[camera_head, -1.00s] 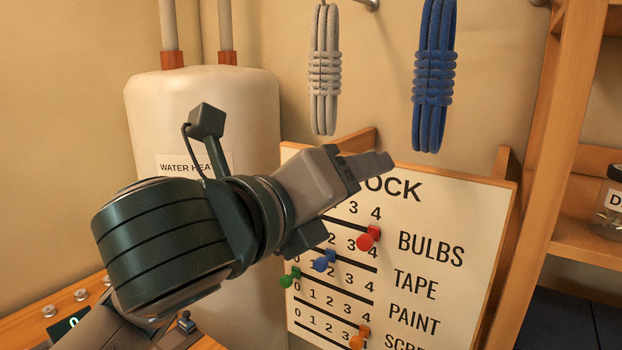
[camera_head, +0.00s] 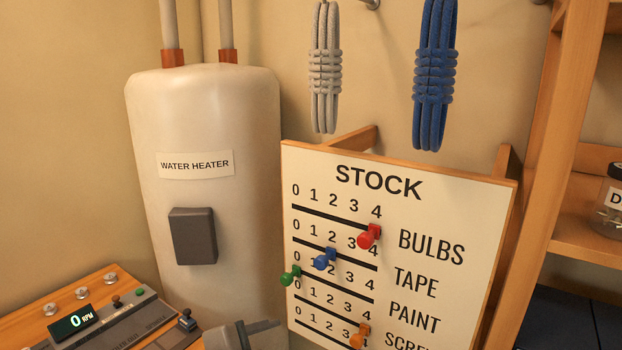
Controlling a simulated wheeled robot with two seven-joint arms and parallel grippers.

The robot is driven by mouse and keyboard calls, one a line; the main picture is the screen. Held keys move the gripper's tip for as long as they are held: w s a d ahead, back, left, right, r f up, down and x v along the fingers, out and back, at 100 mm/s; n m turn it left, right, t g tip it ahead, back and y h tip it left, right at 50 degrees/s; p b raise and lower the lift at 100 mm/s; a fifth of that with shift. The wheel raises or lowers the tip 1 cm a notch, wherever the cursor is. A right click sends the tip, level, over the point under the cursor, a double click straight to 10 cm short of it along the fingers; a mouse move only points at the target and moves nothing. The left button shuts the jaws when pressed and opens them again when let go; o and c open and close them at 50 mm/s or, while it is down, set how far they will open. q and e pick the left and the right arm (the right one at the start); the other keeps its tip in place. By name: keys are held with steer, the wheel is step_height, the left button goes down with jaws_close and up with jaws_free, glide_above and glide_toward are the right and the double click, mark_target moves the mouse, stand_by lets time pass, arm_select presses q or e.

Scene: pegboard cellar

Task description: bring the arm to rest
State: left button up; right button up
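My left gripper (camera_head: 262,328) shows only in part at the bottom edge, in front of the foot of the water heater and left of the stock board. Its grey fingers point right; the rest is cut off, and I cannot tell whether it is open or shut. No held thing shows. My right gripper is not in view. The stock board (camera_head: 460,210) stands tilted with a red peg (camera_head: 368,237) at the right end of its top slot, a blue peg (camera_head: 323,261), a green peg (camera_head: 289,277) at the left end, and an orange peg (camera_head: 359,336).
A white water heater (camera_head: 205,110) with a grey box (camera_head: 193,236) stands behind. A control panel (camera_head: 130,322) with a display reading 0 RPM is at lower left. Grey rope (camera_head: 324,70) and blue rope (camera_head: 434,75) hang above. A wooden shelf (camera_head: 550,140) bounds the right.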

arm_select(q)
steer(key=s+a+f+n+g+y, duration=0.15)
steer(key=s+a+f+n, duration=0.35)
steer(key=f, duration=0.5)
steer(key=s+a+f+n+g+y, duration=0.1)
steer(key=s+a+f+n+g, duration=0.15)
steer(key=s+f, duration=0.5)
steer(key=s+a+f+n+g+y, duration=0.1)
steer(key=s+a+f+n, duration=0.25)
steer(key=s+f, duration=0.4)
steer(key=s+a+f+n+g+y, duration=0.2)
steer(key=s+a+f+n, duration=0.1)
steer(key=s+a+f, duration=0.4)
step_height(320, 180, down, 23)
steer(key=s+d+p, duration=0.2)
steer(key=p, duration=0.2)
steer(key=s+a+f+g+p, duration=0.1)
steer(key=s+f+p, duration=0.1)
steer(key=s+f, duration=0.4)
steer(key=s+a+f+g+p, duration=0.1)
steer(key=s+a+f+p, duration=0.1)
steer(key=s+f, duration=0.5)
steer(key=s, duration=0.5)
steer(key=shift+a, duration=0.15)
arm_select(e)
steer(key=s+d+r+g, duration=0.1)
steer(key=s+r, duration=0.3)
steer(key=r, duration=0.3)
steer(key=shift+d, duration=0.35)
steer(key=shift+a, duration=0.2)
